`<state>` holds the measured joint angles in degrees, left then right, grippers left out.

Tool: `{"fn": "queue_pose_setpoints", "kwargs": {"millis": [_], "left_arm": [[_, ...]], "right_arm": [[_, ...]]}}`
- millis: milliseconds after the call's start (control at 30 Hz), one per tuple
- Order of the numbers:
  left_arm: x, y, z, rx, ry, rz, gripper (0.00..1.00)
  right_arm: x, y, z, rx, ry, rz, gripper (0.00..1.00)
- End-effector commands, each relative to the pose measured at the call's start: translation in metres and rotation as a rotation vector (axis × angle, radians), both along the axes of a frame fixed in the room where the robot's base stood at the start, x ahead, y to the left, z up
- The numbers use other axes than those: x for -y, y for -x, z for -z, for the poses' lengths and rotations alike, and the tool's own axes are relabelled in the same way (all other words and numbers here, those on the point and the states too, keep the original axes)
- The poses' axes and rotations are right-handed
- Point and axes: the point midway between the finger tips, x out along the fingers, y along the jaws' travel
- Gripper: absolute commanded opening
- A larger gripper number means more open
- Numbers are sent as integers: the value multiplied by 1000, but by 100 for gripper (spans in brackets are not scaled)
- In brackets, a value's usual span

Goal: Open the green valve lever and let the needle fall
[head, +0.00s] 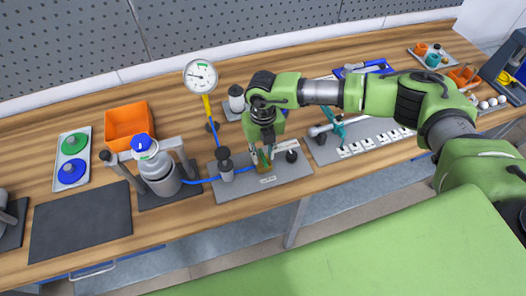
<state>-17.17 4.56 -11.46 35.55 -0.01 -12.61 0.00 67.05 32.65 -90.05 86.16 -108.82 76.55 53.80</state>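A round white pressure gauge (201,77) with a green band stands on a yellow stem behind the bench plate; its needle is too small to read surely. A grey plate (291,172) carries a small brass-coloured valve (263,167), joined to a blue hose. My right gripper (264,154) points down at this valve, its dark fingertips right at it. The green lever is not clearly distinguishable there, as the gripper covers much of the valve. I cannot tell whether the fingers are closed on anything. My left gripper is not in view.
A grey drum (159,174) in a clamp stand is left of the plate, beside an orange bin (128,124) and a dark mat (80,222). A tool tray (362,136) lies right of the plate, under my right arm. The bench front edge is close.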

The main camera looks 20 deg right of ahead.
Motion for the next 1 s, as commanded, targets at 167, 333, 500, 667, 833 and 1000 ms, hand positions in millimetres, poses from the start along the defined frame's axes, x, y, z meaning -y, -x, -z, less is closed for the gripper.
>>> {"fn": "queue_pose_setpoints", "kwargs": {"millis": [167,333,500,667,833,1000], "left_arm": [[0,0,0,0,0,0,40],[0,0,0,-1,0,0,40],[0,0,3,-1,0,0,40],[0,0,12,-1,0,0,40],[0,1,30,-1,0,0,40],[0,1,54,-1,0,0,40]], "right_arm": [[0,0,0,0,0,0,4],[0,0,0,0,0,0,0],[0,0,0,0,0,-10,0],[0,0,3,0,0,-54,0],[0,-1,5,3,-1,-154,0],[0,-1,7,2,0,-298,0]]}}
